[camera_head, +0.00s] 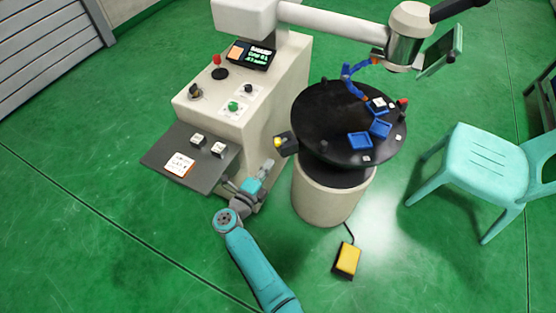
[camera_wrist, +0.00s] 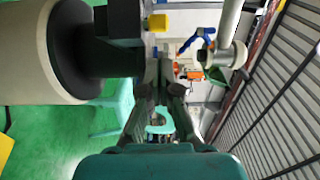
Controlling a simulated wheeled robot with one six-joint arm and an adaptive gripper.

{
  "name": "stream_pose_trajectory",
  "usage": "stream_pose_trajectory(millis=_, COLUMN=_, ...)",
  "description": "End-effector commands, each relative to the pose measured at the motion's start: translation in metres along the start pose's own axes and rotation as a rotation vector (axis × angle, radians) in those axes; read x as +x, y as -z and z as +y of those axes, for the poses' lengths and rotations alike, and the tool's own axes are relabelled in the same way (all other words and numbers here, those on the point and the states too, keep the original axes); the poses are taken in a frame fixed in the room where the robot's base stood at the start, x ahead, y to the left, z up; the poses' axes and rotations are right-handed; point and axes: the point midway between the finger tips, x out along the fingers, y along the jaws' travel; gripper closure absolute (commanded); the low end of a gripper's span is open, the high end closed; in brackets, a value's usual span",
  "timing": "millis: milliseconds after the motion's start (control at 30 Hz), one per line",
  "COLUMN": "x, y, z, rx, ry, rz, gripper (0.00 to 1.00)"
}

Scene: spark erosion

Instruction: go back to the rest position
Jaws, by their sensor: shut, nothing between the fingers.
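My gripper (camera_head: 267,164) is at the end of my teal arm, low in front of the machine, between its dark side shelf (camera_head: 226,170) and the round black table (camera_head: 330,143). It holds nothing. In the wrist view the two dark fingers of my gripper (camera_wrist: 166,72) run forward and come together. The pedestal (camera_wrist: 45,52) under the round table fills the left of that view, close to the wrist.
Small white-topped blocks and a card sit on the shelf. Blue trays (camera_head: 360,141) lie on the round table. A yellow foot pedal (camera_head: 347,259) lies on the green floor. A pale green chair (camera_head: 482,165) stands at right. The floor at lower left is clear.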

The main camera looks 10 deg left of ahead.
Motion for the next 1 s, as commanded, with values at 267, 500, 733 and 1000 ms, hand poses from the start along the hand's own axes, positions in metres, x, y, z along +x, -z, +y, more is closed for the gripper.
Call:
stream_pose_trajectory(millis=267, x=-0.014, y=-0.007, z=0.0, rx=0.0, ry=0.0, rz=0.001, gripper=1.0)
stream_pose_trajectory(millis=500, x=-0.014, y=-0.007, z=0.0, rx=0.0, ry=0.0, rz=0.001, gripper=1.0)
stream_pose_trajectory(millis=733, x=-0.014, y=-0.007, z=0.0, rx=0.0, ry=0.0, rz=0.002, gripper=1.0)
stream_pose_trajectory(millis=1000, x=-0.011, y=0.032, z=0.008, rx=-0.053, ry=0.047, rz=-0.013, gripper=1.0)
